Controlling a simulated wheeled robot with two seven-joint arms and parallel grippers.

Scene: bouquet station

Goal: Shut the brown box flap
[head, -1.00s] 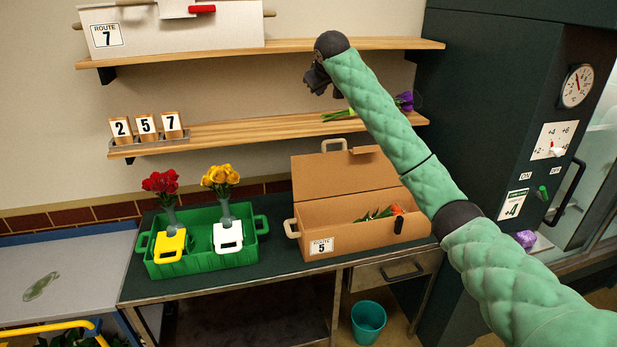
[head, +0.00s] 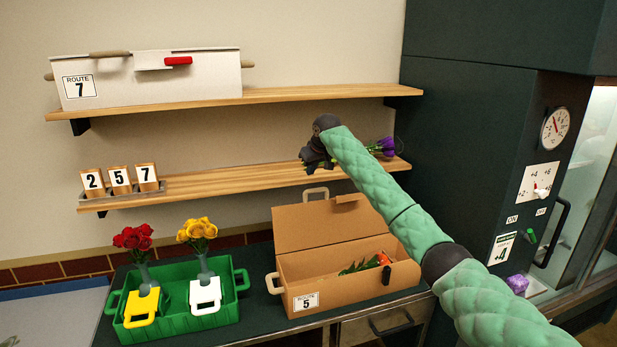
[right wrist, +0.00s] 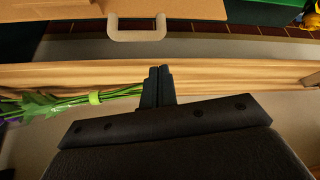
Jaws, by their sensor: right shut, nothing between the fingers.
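The brown box (head: 345,285) with a "Route 5" label stands on the dark green counter in the head view. Its flap (head: 328,222) stands up at the back, open, with a pale handle (head: 316,193) on its top edge. Greenery and something orange show inside the box. My right gripper (head: 312,164) is shut and empty, above and behind the raised flap, by the lower shelf. In the right wrist view its closed fingertips (right wrist: 160,72) point toward the flap's handle (right wrist: 136,33), apart from it. My left gripper is out of view.
A green crate (head: 180,324) with red and yellow flowers stands left of the box. Purple flowers (head: 387,147) lie on the lower shelf (head: 235,183), close to my right gripper. A white Route 7 box (head: 210,82) sits on the upper shelf. A dark cabinet (head: 450,150) stands at the right.

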